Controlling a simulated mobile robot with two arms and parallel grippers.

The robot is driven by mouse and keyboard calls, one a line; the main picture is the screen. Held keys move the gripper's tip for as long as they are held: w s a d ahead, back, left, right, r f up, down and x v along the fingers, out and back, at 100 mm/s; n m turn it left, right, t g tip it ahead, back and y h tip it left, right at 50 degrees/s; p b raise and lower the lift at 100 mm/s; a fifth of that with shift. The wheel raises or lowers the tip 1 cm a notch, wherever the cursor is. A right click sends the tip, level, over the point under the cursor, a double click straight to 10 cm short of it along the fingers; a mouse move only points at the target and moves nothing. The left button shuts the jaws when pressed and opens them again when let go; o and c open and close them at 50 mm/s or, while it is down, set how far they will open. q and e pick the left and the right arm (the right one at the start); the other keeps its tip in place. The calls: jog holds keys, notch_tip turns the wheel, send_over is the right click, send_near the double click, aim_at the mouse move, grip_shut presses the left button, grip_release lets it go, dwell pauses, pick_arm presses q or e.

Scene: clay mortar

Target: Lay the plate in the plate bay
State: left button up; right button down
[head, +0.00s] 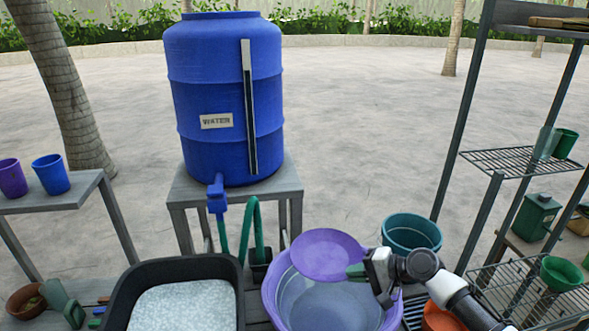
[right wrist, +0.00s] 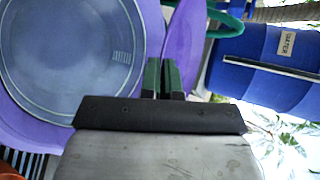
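A purple plate (head: 329,254) is held tilted above the back of a purple basin (head: 274,299). My right gripper (head: 357,270) is shut on the plate's right edge. In the right wrist view the green fingers (right wrist: 162,78) pinch the plate (right wrist: 182,40), which shows nearly edge-on. The basin (right wrist: 22,130) lies below and beside the fingers, with a greyish see-through round area inside it. My left gripper is out of view. I cannot make out for certain which part is the plate bay; a dark slatted rack (head: 412,312) shows partly behind my right arm.
A black tub (head: 120,300) with pale, speckled contents stands left of the basin. A blue water barrel (head: 225,100) with a tap is behind. A teal bucket (head: 411,232) and an orange item (head: 440,318) are near my right arm. Wire shelves (head: 500,160) stand at right.

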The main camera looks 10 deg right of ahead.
jog(key=s+a+m+t+b, duration=0.1)
jog(key=s+a, duration=0.2)
jog(key=a, duration=0.3)
jog(key=s+a+m+b, duration=0.1)
jog(key=s+a, duration=0.2)
jog(key=a, duration=0.2)
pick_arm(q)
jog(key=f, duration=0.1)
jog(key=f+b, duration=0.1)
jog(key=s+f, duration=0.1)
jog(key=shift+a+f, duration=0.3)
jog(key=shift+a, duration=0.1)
pick_arm(e)
jog(key=s+d+r+m+t+h, duration=0.4)
jog(key=s+d+r+m+h, duration=0.1)
jog(key=d+m+h, duration=0.3)
jog(key=shift+s+r+m+t+h, duration=0.15)
jog(key=shift+s+m+t+h, duration=0.3)
jog(key=shift+m+h, duration=0.55)
pick_arm(q)
jog(key=shift+b, duration=0.3)
pick_arm(e)
jog(key=shift+s, duration=0.1)
